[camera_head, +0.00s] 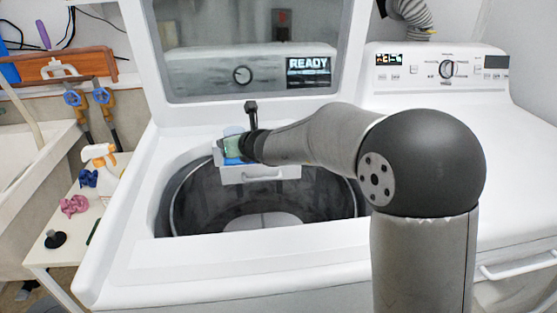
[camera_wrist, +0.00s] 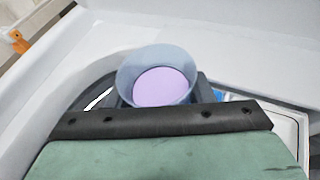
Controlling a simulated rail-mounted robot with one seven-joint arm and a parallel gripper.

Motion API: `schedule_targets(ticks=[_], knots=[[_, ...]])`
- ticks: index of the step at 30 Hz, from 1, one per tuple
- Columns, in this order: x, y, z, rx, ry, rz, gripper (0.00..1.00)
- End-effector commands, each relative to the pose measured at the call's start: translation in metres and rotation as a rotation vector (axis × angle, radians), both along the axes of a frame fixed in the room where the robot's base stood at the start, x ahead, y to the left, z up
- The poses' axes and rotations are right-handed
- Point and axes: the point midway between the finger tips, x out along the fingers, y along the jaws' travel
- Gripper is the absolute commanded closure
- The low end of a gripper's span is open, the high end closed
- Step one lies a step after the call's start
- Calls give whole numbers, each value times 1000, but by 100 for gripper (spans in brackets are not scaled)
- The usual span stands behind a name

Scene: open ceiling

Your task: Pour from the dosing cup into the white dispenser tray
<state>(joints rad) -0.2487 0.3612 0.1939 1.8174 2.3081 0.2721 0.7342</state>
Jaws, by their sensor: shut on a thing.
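My gripper (camera_head: 238,147) is over the back of the open washer tub and is shut on the dosing cup. The dosing cup (camera_wrist: 128,74) is translucent blue and holds purple liquid; it looks roughly upright in the wrist view. In the head view only a bit of the cup (camera_head: 233,130) shows above the gripper. The white dispenser tray (camera_head: 262,174) is pulled out at the tub's back edge, below my gripper. Its inside is mostly hidden by my gripper, with some blue showing. In the wrist view, a white edge of the tray (camera_wrist: 299,118) shows at right.
The washer's raised lid (camera_head: 250,95) stands behind my gripper. The open tub (camera_head: 190,200) lies below. A dryer (camera_head: 440,85) stands at right. A side table at left holds a spray bottle (camera_head: 101,160) and small pink and blue items. A sink (camera_head: 30,150) is at far left.

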Motion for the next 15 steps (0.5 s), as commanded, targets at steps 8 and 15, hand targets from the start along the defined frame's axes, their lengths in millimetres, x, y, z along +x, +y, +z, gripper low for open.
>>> schedule_targets(ticks=[8, 15], knots=[[1, -2, 0, 24, 12, -3, 77], [3, -10, -3, 114, 56, -5, 77]])
